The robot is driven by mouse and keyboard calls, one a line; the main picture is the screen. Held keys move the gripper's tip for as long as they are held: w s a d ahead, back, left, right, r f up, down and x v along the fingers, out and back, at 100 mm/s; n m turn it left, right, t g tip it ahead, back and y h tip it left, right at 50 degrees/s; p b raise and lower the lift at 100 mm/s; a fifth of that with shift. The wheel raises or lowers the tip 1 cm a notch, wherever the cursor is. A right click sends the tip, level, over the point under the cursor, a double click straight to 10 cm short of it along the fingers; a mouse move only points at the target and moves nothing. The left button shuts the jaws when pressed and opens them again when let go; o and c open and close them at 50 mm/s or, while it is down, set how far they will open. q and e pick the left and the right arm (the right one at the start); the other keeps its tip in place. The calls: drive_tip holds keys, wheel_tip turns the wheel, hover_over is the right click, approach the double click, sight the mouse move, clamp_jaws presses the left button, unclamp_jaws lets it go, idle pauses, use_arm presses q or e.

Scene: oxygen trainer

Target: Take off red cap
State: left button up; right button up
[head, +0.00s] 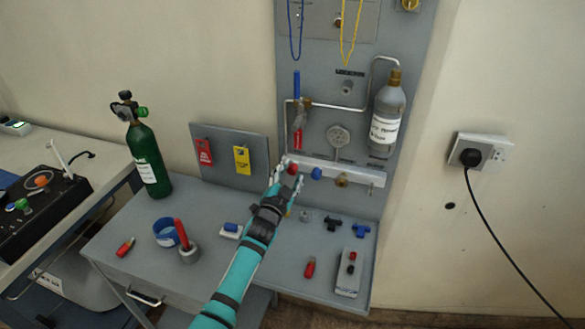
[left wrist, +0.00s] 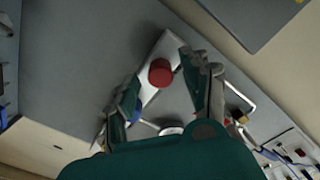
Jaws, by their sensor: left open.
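The red cap (head: 292,168) sits at the left end of the white rail (head: 363,179) on the grey panel. In the left wrist view the red cap (left wrist: 160,73) shows whole between my fingers, with a gap on each side. My left gripper (head: 286,176) is open and empty, its fingers reaching up around the cap in the head view; it also shows in the left wrist view (left wrist: 160,84). I cannot tell how far the fingertips are from the rail. My right gripper is not in view.
A blue cap (head: 316,173) and a brass fitting (head: 341,180) sit on the rail just right of the red cap. Above are a gauge (head: 338,136) and a grey bottle (head: 388,115). A green cylinder (head: 147,158) and small parts stand on the grey table (head: 120,222).

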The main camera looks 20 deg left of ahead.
use_arm(q)
drive_tip(key=shift+s+r+p, duration=0.15)
drive_tip(key=shift+s+p, duration=0.25)
drive_tip(key=shift+s, duration=0.4)
drive_tip(key=shift+s+m, duration=0.1)
drive_tip(key=shift+m, duration=0.3)
drive_tip(key=m, duration=0.2)
drive_tip(key=shift+m+b, duration=0.3)
drive_tip(key=shift+m, duration=0.1)
drive_tip(key=shift+m, duration=1.7)
drive_tip(key=m+b, duration=0.1)
drive_tip(key=m, duration=0.2)
drive_tip(key=shift+m, duration=0.4)
